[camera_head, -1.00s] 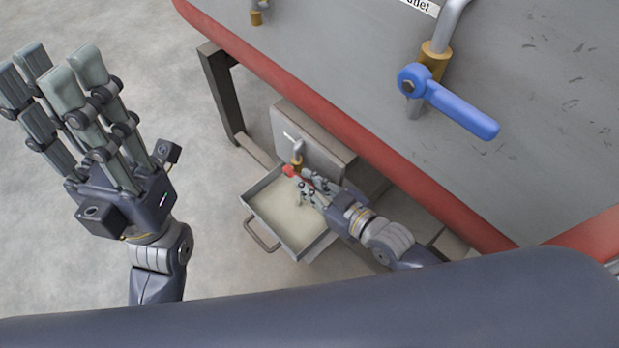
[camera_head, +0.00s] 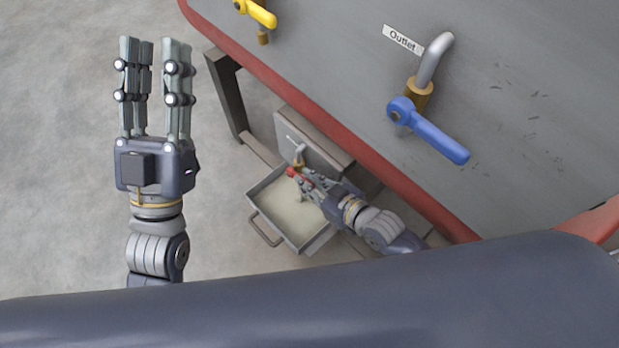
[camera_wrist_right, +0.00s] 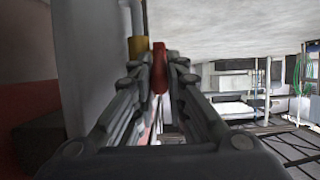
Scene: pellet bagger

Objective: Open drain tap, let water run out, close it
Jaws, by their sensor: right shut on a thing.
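The drain tap has a red handle (camera_head: 292,172) and a brass body with a grey pipe (camera_head: 299,152), low on a grey box under the machine. My right gripper (camera_head: 300,180) is at the tap, shut on the red handle. In the right wrist view the red handle (camera_wrist_right: 159,68) stands between the fingers, beside the brass body (camera_wrist_right: 138,48). A metal tray (camera_head: 321,243) with pale contents sits below the tap. Running water cannot be made out. My left gripper (camera_head: 156,62) is raised, open and empty, over the floor at the left.
The grey machine panel has a red edge (camera_head: 330,122), a blue lever (camera_head: 436,137) under an "Outlet" label (camera_head: 402,39), and a yellow lever (camera_head: 260,13). A dark frame leg (camera_head: 225,95) stands left of the tap. Floor at the left is free.

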